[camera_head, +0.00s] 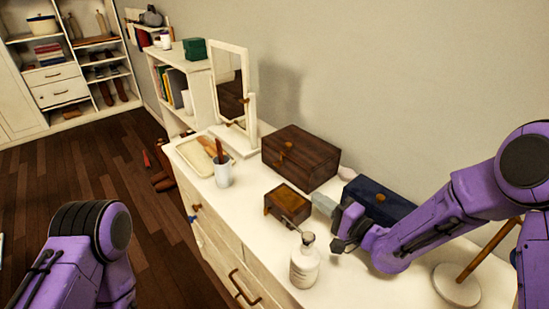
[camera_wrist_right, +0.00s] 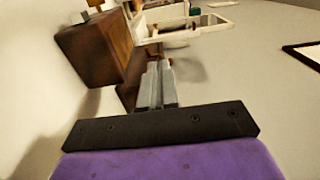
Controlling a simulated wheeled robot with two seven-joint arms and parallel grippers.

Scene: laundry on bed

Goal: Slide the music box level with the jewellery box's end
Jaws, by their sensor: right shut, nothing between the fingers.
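The jewellery box, which I take to be the large dark brown wooden box (camera_head: 300,160), stands against the wall at the back of the white dresser top; it also shows at the upper left of the right wrist view (camera_wrist_right: 92,50). The music box, seemingly the small brown box with a golden-brown top (camera_head: 287,202), sits in front of it; it is partly hidden behind my fingers in the right wrist view (camera_wrist_right: 132,82). My right gripper (camera_head: 322,204) is shut and empty, its tips close to the music box's right side; contact cannot be told. My left gripper is out of view.
A white pump bottle (camera_head: 305,265) stands in front of the music box. A dark blue box (camera_head: 378,194) is behind my right arm. A white cup (camera_head: 222,174), a cream tray (camera_head: 186,158) and a mirror (camera_head: 250,110) are to the left. A round stand base (camera_head: 455,288) is at right.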

